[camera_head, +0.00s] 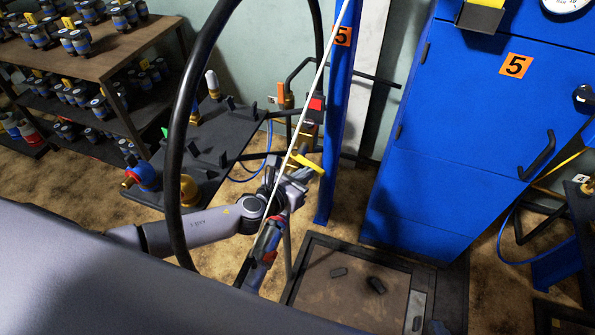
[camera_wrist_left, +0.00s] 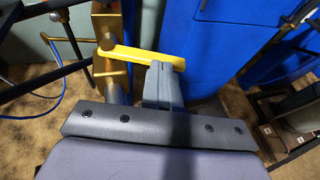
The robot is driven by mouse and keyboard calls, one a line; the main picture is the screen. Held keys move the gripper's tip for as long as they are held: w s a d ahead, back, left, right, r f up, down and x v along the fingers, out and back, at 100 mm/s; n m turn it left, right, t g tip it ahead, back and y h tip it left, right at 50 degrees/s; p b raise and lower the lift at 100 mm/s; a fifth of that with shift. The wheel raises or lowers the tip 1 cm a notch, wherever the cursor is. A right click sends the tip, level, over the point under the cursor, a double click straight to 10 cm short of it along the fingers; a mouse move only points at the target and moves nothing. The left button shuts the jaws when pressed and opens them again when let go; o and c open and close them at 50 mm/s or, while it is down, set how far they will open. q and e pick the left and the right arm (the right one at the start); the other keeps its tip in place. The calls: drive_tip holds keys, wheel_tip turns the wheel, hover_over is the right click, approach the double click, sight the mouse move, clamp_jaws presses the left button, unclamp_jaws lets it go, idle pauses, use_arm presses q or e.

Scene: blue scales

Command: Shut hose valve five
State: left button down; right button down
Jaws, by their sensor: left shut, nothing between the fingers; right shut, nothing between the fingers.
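A yellow lever (camera_head: 308,163) sits on a brass valve beside a blue post that carries an orange 5 label (camera_head: 342,36). In the left wrist view the lever (camera_wrist_left: 140,56) points right from its brass valve body (camera_wrist_left: 108,48). My left gripper (camera_head: 297,177) is shut and empty, right at the lever. In the left wrist view its fingers (camera_wrist_left: 160,85) overlap the lever's free end; I cannot tell whether they touch it. My right gripper is not in view.
A blue cabinet (camera_head: 460,170) with another 5 label stands to the right. A dark bench (camera_head: 215,130) and shelves with fittings (camera_head: 100,55) are at left. A framed floor panel (camera_head: 345,285) lies below.

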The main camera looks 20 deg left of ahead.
use_arm(q)
drive_tip(key=w+d+n+y, duration=0.1)
drive_tip(key=n+y, duration=0.1)
drive_tip(key=y, duration=0.1)
drive_tip(key=shift+w+d+t+p, duration=0.35)
drive_tip(key=shift+w+t+p, duration=0.05)
use_arm(e)
drive_tip(key=shift+r, duration=0.7)
use_arm(q)
drive_tip(key=shift+d, duration=0.1)
